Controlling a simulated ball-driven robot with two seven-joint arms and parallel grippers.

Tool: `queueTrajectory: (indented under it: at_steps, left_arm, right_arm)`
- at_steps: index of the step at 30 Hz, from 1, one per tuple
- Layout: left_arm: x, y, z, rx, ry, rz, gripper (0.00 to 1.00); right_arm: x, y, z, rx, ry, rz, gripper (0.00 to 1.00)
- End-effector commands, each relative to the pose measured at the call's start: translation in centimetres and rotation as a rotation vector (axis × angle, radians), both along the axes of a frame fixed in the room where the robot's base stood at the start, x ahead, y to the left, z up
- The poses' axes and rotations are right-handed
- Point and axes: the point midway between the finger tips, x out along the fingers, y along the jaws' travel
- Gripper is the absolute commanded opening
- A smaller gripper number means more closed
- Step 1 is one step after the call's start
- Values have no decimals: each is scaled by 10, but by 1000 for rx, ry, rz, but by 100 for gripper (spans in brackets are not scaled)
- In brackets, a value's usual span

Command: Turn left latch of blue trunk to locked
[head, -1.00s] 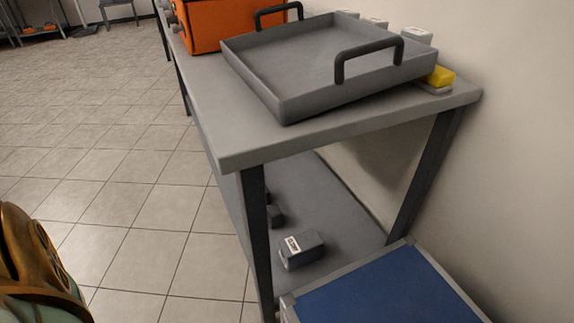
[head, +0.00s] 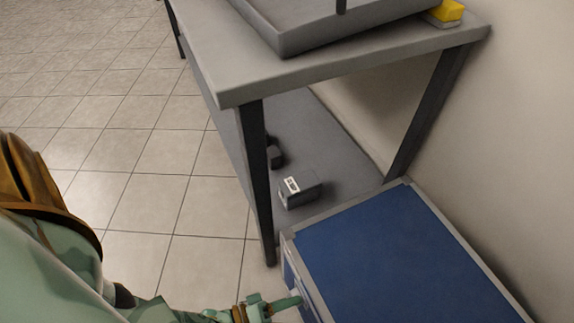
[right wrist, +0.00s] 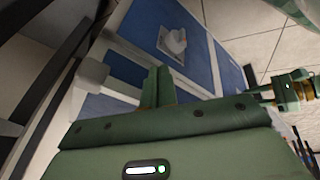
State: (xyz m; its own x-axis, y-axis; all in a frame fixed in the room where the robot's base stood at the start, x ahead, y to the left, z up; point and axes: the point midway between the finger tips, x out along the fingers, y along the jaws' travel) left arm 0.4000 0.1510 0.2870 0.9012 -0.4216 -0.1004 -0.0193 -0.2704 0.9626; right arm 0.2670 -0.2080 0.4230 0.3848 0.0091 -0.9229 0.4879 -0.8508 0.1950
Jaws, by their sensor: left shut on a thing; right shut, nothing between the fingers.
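The blue trunk (head: 385,262) with grey edges stands at the lower right in the head view; it also shows in the right wrist view (right wrist: 215,62). My left gripper (head: 288,303) is at the trunk's left-facing side, low in the head view, shut on a small part there that its fingers hide; I take it for the left latch. In the right wrist view a grey latch plate with a knob (right wrist: 174,42) shows on a blue panel; which latch it is I cannot tell. My right gripper (right wrist: 158,88) is shut and empty, outside the head view.
A grey table (head: 300,78) with dark legs stands beyond the trunk, carrying a grey tray (head: 330,32) and a yellow block (head: 446,11). A grey box (head: 299,189) lies on its lower shelf. A wall closes the right side. Tiled floor on the left is clear.

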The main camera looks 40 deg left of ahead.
Motion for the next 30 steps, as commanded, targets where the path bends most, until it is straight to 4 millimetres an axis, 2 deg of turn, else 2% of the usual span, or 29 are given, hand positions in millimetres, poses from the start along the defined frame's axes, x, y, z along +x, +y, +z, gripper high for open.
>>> queueTrajectory:
  at_steps: [18,30]
  left_arm:
    - [-3,-2,-3,508,-177,-3,18]
    - [-3,-2,-4,669,-236,-4,18]
  right_arm:
    - [-3,0,-2,3,6,-2,0]
    - [4,4,4,19,-18,-7,0]
